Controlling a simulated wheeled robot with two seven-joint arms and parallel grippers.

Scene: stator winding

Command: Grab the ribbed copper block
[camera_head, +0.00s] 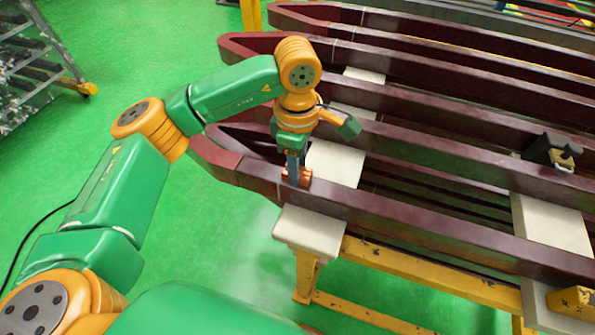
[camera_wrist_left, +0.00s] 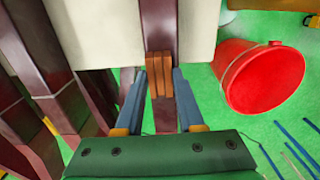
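The ribbed copper block (camera_head: 304,177) sits on the nearest dark red bar, close to its bent left end. In the left wrist view the block (camera_wrist_left: 159,76) shows its ribs between my finger tips. My left gripper (camera_head: 294,165) points down at the block from above. In the left wrist view its two blue-grey fingers (camera_wrist_left: 158,82) stand one on each side of the block, with a narrow gap seeming to show on each side. The finger in front hides part of the block in the head view. My right gripper is not in view.
Several long dark red bars (camera_head: 430,151) lie side by side on pale pads (camera_head: 335,162) over a yellow frame (camera_head: 420,272). A dark clamp-like part (camera_head: 545,149) stands at right. A red bucket (camera_wrist_left: 262,77) stands on the green floor. A grey rack (camera_head: 32,62) is far left.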

